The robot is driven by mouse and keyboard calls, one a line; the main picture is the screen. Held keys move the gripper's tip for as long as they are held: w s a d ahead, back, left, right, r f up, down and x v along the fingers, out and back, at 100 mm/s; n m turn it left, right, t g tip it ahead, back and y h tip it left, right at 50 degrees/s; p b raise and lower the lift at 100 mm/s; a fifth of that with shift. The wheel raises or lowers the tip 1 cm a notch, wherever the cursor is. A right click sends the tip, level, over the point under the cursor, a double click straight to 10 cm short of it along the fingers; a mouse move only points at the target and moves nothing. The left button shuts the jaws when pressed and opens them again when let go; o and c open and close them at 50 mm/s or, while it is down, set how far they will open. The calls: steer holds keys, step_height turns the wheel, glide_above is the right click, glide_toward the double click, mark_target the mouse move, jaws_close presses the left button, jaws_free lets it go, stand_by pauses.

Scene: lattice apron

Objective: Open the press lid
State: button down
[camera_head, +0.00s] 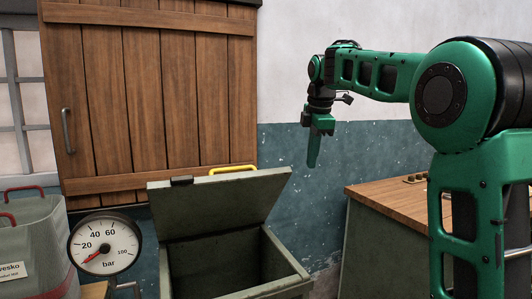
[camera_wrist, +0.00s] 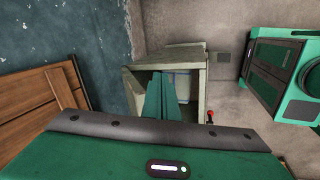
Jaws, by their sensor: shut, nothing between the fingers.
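The press is a grey-green box (camera_head: 287,269) in the lower middle of the head view. Its lid (camera_head: 225,208) stands raised and tilted above the opening, with a yellow handle (camera_head: 233,169) along its top edge. The dark inside of the box shows below the lid. My gripper (camera_head: 313,164) is shut and empty, pointing down, above and to the right of the lid and apart from it. In the wrist view the shut green fingers (camera_wrist: 160,90) overlap the open box (camera_wrist: 203,75), whose inside is partly hidden behind them.
A round pressure gauge (camera_head: 105,243) stands left of the box. A wooden-topped counter (camera_head: 395,197) stands to the right. A wooden shutter (camera_head: 150,90) hangs on the wall behind.

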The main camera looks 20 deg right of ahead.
steer(key=s+d+f+m+g, duration=0.1)
steer(key=s+d+f+m, duration=0.2)
steer(key=s+f+m, duration=0.8)
steer(key=s+d+f+m, duration=0.3)
steer(key=s+f+m, duration=0.45)
steer(key=s, duration=0.75)
steer(key=n+t+y, duration=0.3)
steer(key=n+t, duration=0.1)
steer(key=t, duration=1.4)
glide_toward(285, 172)
steer(key=w+a+r, duration=0.1)
steer(key=w, duration=0.1)
steer(key=w+a+r, duration=0.2)
steer(key=w, duration=0.1)
steer(key=shift+w+r, duration=0.25)
steer(key=shift+w, duration=0.05)
steer(key=shift+w+r+m, duration=0.15)
steer(key=shift+r+m, duration=0.1)
steer(key=shift+r, duration=0.3)
steer(key=x, duration=1.3)
steer(key=shift+w+r, duration=0.15)
steer(key=shift+w, duration=0.2)
